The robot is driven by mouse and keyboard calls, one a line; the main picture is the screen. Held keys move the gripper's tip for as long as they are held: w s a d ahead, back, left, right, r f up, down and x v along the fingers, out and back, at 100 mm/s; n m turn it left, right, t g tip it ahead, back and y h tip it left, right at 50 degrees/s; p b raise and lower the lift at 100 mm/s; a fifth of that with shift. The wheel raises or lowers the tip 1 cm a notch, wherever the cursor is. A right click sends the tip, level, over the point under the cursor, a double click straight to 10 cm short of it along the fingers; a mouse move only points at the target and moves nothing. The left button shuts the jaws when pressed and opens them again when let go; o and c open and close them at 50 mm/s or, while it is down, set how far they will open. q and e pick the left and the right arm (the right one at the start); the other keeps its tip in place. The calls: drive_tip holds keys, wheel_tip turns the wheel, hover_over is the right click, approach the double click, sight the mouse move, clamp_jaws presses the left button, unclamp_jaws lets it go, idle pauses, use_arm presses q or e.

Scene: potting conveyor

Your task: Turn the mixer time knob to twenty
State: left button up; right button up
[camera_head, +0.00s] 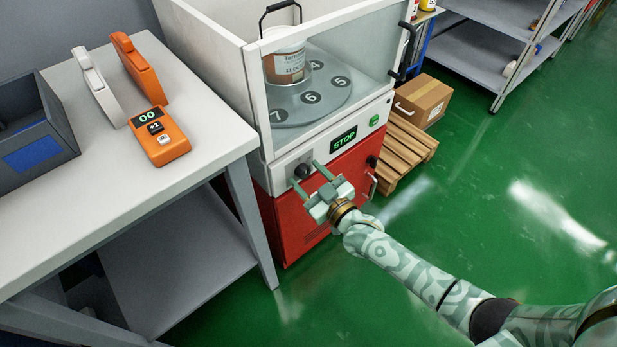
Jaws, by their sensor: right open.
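The mixer (321,153) is a white and red cabinet with a windowed top, standing right of the table. Its display (343,139) reads STOP. A dark round knob (302,171) sits on the white front panel, left of the display; its setting is too small to read. My right gripper (307,176) is open, with its two green fingers pointing at the panel, around or just in front of the knob. I cannot tell whether the fingers touch it. My left gripper is not in view.
A labelled can (284,58) stands inside the mixer on a numbered turntable (325,100). A green button (374,120) is right of the display. The table (75,205) on the left holds an orange counter (159,138) reading 00. A pallet (405,150) with a cardboard box (423,100) stands right.

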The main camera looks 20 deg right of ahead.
drive_tip(key=c, duration=1)
